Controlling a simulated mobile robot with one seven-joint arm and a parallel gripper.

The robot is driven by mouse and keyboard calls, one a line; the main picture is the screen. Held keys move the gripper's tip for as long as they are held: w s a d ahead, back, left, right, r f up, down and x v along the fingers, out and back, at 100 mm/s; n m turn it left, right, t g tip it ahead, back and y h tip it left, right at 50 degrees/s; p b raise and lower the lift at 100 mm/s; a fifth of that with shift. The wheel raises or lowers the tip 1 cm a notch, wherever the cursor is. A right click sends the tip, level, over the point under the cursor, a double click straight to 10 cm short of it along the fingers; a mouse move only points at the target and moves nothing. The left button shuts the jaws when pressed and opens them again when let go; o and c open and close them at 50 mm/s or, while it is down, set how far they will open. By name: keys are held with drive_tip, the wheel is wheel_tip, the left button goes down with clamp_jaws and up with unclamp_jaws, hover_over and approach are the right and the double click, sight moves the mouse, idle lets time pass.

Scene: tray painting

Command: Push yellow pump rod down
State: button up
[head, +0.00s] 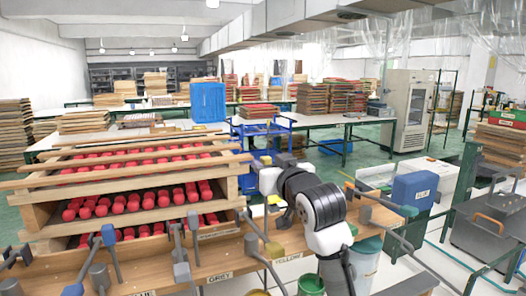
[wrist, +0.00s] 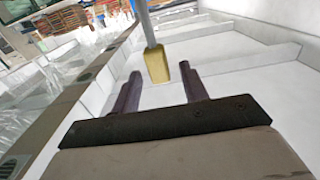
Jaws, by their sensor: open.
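In the wrist view, a yellow block (wrist: 156,66) sits on the end of a grey rod that comes in from the top edge. My gripper (wrist: 161,73) is open and empty. Its two dark fingers point toward the yellow block, which appears between the fingertips; I cannot tell whether it is within reach of them or touching. In the head view my arm is right of the rod, and I cannot make out the fingers there.
A wooden rack of red rollers (head: 140,200) stands at the left. Blue and grey rods (head: 182,272) line the bench front left of the yellow one.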

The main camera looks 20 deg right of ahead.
drive_tip(key=shift+w+a+p, duration=0.1)
drive_tip(key=shift+w+p, duration=0.55)
drive_tip(key=shift+w, duration=1.5)
drive_tip(key=shift+c, duration=0.3)
clamp_jaws()
